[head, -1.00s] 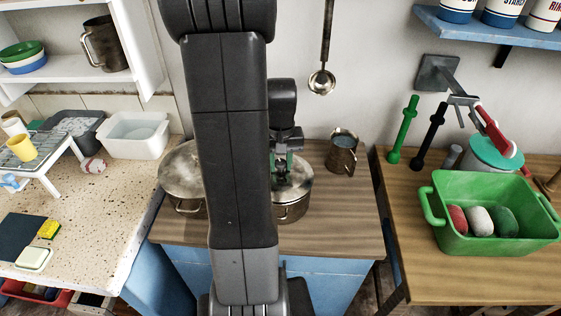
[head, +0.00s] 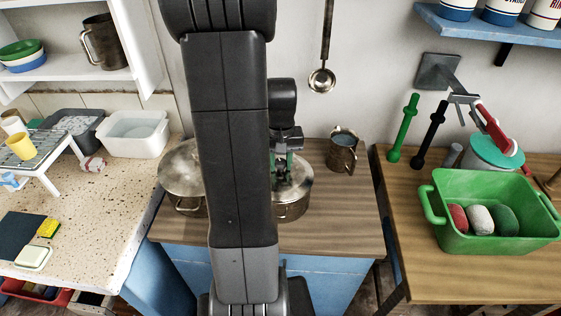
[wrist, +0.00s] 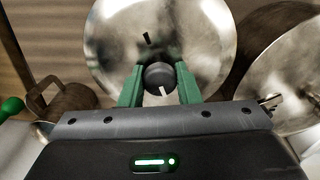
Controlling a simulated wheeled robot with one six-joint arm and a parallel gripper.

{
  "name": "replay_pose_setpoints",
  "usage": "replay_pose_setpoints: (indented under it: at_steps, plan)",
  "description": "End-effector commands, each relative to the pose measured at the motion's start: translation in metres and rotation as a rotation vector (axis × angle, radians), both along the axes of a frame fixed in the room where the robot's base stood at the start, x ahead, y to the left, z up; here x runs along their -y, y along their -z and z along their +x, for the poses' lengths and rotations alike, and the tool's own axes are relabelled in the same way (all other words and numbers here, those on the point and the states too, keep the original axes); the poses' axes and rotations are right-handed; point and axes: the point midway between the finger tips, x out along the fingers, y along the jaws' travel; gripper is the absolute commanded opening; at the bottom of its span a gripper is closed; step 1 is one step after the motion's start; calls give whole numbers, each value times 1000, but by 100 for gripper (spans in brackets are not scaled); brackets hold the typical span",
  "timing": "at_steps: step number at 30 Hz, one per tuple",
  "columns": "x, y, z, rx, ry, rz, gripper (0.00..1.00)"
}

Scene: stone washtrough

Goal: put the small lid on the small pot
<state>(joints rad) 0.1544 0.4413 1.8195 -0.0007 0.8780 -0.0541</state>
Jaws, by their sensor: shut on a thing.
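The small lid is a round metal disc with a dark knob, seen close in the wrist view (wrist: 200,35). My gripper (wrist: 160,82) has its green fingers shut on the knob (wrist: 159,75). In the head view the lid (head: 299,178) lies level over the mouth of the small metal pot (head: 293,211), partly hidden by my arm. It looks in line with the rim, but I cannot tell whether it rests fully on it. The wrist view does not show the pot's body clearly.
A larger lidded pot (head: 182,172) stands close on the left, partly behind my arm. A metal jug (head: 341,153) stands behind to the right. A ladle (head: 321,79) hangs on the wall. The wooden top (head: 340,225) is clear in front and right.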

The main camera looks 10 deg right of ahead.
Motion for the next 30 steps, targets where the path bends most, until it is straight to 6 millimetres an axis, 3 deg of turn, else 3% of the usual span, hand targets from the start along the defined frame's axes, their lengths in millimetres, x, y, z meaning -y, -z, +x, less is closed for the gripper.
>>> replay_pose_setpoints:
  at_steps: [26,27,30]
  plan:
    - [0,4,0,0,0,0,2]
    - [0,4,0,0,0,0,35]
    - [0,4,0,0,0,0,55]
